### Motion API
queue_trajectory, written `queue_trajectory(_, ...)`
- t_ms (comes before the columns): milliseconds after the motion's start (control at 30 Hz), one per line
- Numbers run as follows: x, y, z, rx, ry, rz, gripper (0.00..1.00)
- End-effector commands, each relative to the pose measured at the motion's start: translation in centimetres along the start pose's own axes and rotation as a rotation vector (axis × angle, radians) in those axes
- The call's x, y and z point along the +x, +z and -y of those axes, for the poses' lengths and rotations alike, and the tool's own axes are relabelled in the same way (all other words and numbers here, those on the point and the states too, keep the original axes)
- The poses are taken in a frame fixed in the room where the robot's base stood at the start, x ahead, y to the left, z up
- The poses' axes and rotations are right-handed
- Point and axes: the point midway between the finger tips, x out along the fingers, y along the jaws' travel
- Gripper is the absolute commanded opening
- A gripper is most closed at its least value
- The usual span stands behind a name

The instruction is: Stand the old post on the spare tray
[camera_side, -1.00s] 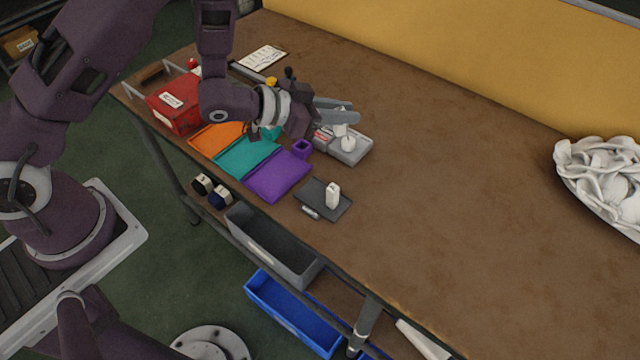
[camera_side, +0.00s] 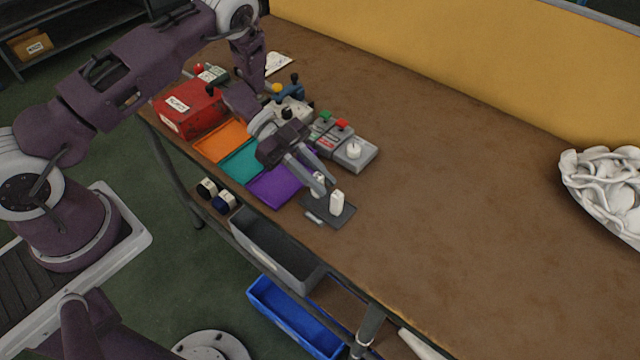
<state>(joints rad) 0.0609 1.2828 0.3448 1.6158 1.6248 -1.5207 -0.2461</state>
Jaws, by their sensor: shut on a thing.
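The dark grey tray (camera_side: 326,214) lies near the table's front edge, right of the purple mat; I take it as the spare tray. A white upright block (camera_side: 337,203) stands on its right part. My gripper (camera_side: 321,187) points down over the tray's back left part, close beside that block. It is shut on a small pale piece (camera_side: 319,180), which seems to be the old post. The fingers hide most of this piece. I cannot tell whether its foot touches the tray.
The purple mat (camera_side: 275,188), teal mat (camera_side: 238,167) and orange mat (camera_side: 222,142) lie left of the tray. A grey box with a white knob (camera_side: 354,151) stands behind it. A grey bin (camera_side: 275,250) hangs below the front edge. The table's right side is clear up to a bowl of white cloth (camera_side: 605,190).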

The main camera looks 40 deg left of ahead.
Motion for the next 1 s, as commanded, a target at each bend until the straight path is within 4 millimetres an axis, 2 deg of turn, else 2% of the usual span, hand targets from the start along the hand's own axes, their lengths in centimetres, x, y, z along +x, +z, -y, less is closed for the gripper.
queue_trajectory(100,0.6,1.3,0.0,-0.001,0.001,0.0,0.0)
queue_trajectory(467,0.7,1.6,0.0,0.0,-0.001,-0.001,0.0)
queue_trajectory(500,0.7,1.6,0.0,0.001,-0.001,0.0,0.25)
queue_trajectory(567,0.7,1.6,0.0,0.0,-0.001,0.0,0.37)
queue_trajectory(900,0.6,1.4,0.0,0.001,-0.001,0.0,0.39)
queue_trajectory(1000,-0.9,1.3,0.1,0.0,-0.005,0.0,0.39)
